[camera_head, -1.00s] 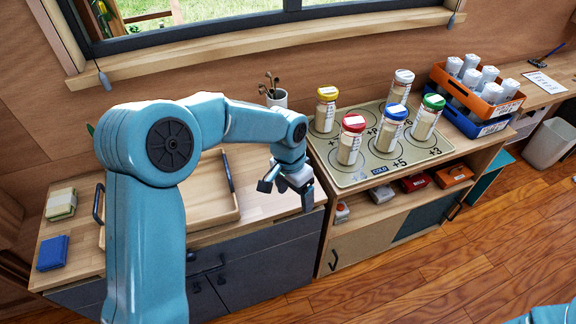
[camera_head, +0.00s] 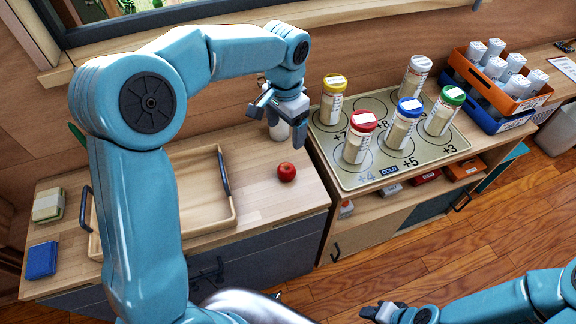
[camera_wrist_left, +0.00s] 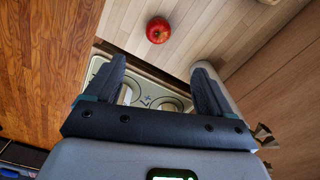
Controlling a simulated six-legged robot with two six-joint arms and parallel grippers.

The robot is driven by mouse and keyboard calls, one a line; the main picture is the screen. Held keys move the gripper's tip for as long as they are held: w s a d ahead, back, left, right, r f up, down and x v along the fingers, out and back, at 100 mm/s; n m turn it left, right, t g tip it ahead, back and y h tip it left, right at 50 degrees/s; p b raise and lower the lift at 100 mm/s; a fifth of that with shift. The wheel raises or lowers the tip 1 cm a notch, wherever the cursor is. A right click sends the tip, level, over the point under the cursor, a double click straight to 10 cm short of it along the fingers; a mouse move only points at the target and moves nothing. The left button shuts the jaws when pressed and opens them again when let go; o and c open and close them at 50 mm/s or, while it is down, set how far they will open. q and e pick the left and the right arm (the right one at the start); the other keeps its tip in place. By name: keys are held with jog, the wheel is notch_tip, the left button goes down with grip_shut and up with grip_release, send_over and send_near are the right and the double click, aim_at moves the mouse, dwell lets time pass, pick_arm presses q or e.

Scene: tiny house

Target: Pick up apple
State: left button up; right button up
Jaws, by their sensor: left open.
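A red apple (camera_head: 287,172) sits on the wooden countertop (camera_head: 270,205), right of the wooden tray and near the counter's right end. My left gripper (camera_head: 282,122) is above and behind the apple in the head view, open and apart from it. The apple also shows in the left wrist view (camera_wrist_left: 158,30), beyond the two spread fingers (camera_wrist_left: 160,85), with nothing between them. My right gripper (camera_head: 398,314) is low at the bottom edge of the head view; its jaw state is unclear.
A wooden tray (camera_head: 222,222) with dark handles lies left of the apple. A mat (camera_head: 352,178) with several capped jars is on the right-hand cabinet. Orange (camera_head: 530,103) and blue (camera_head: 515,124) crates stand farther right.

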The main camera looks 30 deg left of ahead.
pick_arm(q)
send_over(287, 167)
notch_tip(287, 167, down, 9)
jog(key=shift+s+a+f, duration=0.1)
jog(key=shift+a, duration=0.05)
jog(key=shift+s+f, duration=0.2)
jog(key=shift+f, duration=0.3)
jog(key=shift+w+f+p, duration=0.2)
jog(key=shift+f+p, duration=0.35)
jog(key=shift+f, duration=2.05)
jog(key=c, duration=1.1)
